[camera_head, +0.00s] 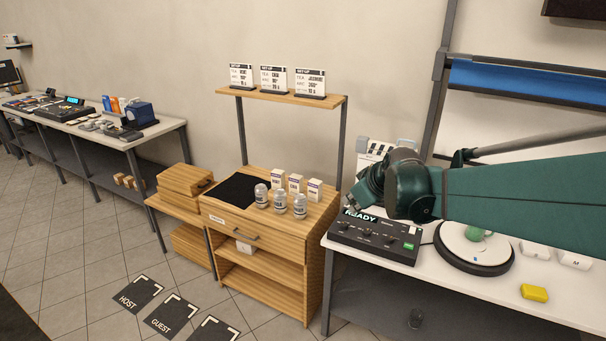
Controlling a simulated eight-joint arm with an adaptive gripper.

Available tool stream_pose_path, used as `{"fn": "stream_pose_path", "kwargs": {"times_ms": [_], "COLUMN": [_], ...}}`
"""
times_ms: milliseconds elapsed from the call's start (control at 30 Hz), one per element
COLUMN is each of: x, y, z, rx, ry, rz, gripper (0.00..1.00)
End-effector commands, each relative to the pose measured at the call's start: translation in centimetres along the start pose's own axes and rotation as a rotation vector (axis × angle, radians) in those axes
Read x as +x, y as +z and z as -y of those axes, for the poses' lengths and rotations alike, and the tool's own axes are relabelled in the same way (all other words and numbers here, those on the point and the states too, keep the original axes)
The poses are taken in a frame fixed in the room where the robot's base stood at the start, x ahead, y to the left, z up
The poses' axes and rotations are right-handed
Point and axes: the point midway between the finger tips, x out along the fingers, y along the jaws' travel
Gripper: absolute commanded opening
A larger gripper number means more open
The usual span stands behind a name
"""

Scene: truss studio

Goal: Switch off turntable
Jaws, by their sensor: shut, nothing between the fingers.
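The turntable (458,254), a white disc on a dark round base, stands on the white table at the right. A small green object (474,234) sits on it, partly hidden by my arm. A black control box (378,241) stands left of the turntable, with several knobs or switches, a "READY" display (360,215) and a green button (408,246). My gripper (350,205) is shut and empty. In the picture it is just above the box's back left part; I cannot tell how far above, or whether it touches.
A yellow block (534,293) and white blocks (575,260) lie right of the turntable. A wooden cabinet (262,228) with jars and small boxes stands left of the white table. Behind the control box is a pale device (375,150). A blue roll (530,82) hangs behind my arm.

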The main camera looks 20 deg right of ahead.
Motion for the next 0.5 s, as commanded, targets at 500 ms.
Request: {"fn": "stream_pose_path", "kwargs": {"times_ms": [500], "x": [5.5], "y": [0.4], "z": [-8.2], "rx": [-0.095], "ry": [0.027], "rz": [-0.029], "gripper": [0.00]}}
